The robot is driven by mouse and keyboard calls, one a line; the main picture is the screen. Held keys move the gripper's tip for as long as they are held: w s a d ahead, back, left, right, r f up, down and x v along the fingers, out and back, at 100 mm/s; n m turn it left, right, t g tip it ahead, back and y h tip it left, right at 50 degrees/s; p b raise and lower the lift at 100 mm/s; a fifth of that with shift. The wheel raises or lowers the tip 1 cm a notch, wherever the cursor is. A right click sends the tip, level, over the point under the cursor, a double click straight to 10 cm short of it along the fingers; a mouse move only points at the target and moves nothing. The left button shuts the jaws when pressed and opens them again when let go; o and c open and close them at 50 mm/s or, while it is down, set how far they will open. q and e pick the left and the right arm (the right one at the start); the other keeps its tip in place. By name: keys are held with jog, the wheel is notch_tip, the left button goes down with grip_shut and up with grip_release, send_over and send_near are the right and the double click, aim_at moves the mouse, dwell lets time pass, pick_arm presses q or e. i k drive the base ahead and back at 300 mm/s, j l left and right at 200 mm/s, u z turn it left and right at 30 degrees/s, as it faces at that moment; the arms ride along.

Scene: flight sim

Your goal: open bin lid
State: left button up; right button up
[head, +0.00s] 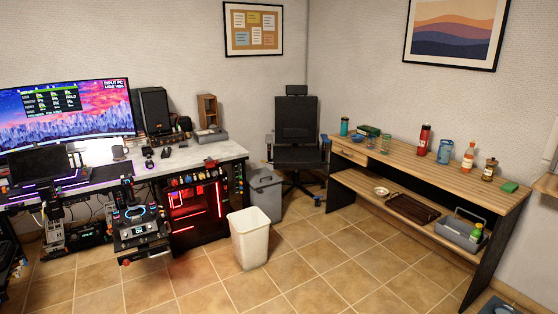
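A grey bin (265,200) stands on the floor between the desk and the black chair, partly behind a white bin. Its grey lid (264,180) appears to lie down over the top, though it is small in the view. The white bin (249,243) stands upright in front of it and is open at the top, with no lid to be seen. Neither of my grippers is in the head view.
A desk (220,152) with a wide monitor (70,110) and a red-lit computer (195,210) is at left. The black chair (297,130) stands behind the grey bin. A wooden shelf table (440,172) with bottles runs along the right. Tiled floor (320,270) in front is clear.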

aim_at(260, 175)
jog(key=i+z, duration=0.2)
jog(key=i, duration=4.25)
